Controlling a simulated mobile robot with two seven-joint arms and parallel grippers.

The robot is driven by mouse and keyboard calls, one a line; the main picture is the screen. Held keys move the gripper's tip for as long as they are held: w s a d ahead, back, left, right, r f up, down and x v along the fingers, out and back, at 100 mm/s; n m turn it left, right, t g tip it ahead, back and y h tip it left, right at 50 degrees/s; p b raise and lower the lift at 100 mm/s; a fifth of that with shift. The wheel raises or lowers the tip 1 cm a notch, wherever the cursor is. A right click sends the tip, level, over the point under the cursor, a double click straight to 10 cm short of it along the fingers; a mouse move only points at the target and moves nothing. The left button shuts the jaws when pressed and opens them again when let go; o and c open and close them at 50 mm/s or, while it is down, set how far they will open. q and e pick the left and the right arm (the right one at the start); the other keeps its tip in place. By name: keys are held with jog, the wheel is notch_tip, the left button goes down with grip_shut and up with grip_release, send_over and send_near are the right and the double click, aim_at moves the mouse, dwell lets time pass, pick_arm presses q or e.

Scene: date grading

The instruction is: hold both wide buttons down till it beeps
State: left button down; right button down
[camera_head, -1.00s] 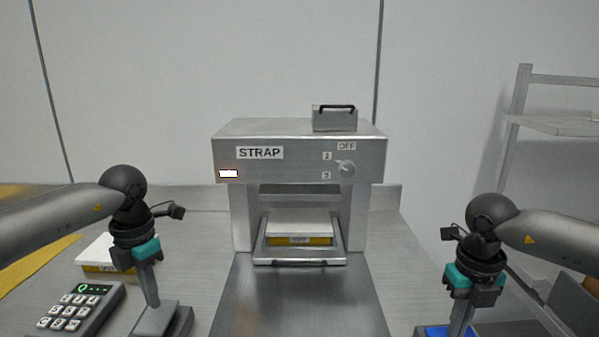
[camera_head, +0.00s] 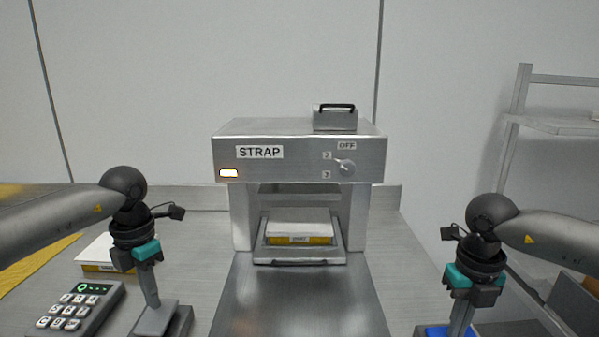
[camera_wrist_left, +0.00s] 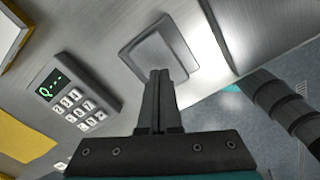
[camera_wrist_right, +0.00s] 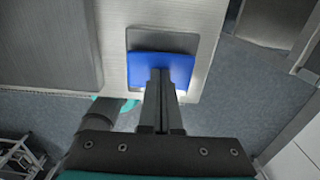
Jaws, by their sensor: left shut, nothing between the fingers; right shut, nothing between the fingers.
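The strapping machine (camera_head: 225,205), labelled STRAP, stands in the middle with a lit lamp (camera_head: 229,173) on its front. A box with a yellow side (camera_head: 300,239) sits inside its opening. A wide grey button (camera_head: 152,320) is at the left, also in the left wrist view (camera_wrist_left: 172,45). My left gripper (camera_wrist_left: 158,72) is shut, its tips at this button's surface. A wide blue button (camera_wrist_right: 143,63) is at the right, partly cut off in the head view. My right gripper (camera_wrist_right: 160,72) is shut, its tips over the blue button. Exact contact and button travel are hard to see.
A keypad with a green display (camera_head: 75,308) lies beside the grey button. A white and yellow box (camera_head: 97,255) lies behind it. A bare metal plate (camera_head: 297,300) runs in front of the machine. A shelf rack (camera_head: 515,130) stands at the right.

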pick_arm(q)
jog(key=shift+f+b, duration=0.35)
jog(key=shift+f, duration=0.4)
pick_arm(e)
jog(key=shift+f, duration=0.4)
pick_arm(q)
jog(key=shift+s+f, duration=0.1)
jog(key=shift+f, duration=0.3)
pick_arm(e)
jog(key=shift+s+f, duration=0.2)
jog(key=shift+f, duration=0.1)
dwell(0.4)
jog(key=shift+w+r, duration=0.2)
jog(key=shift+r, duration=0.55)
dwell(1.8)
dwell(1.0)
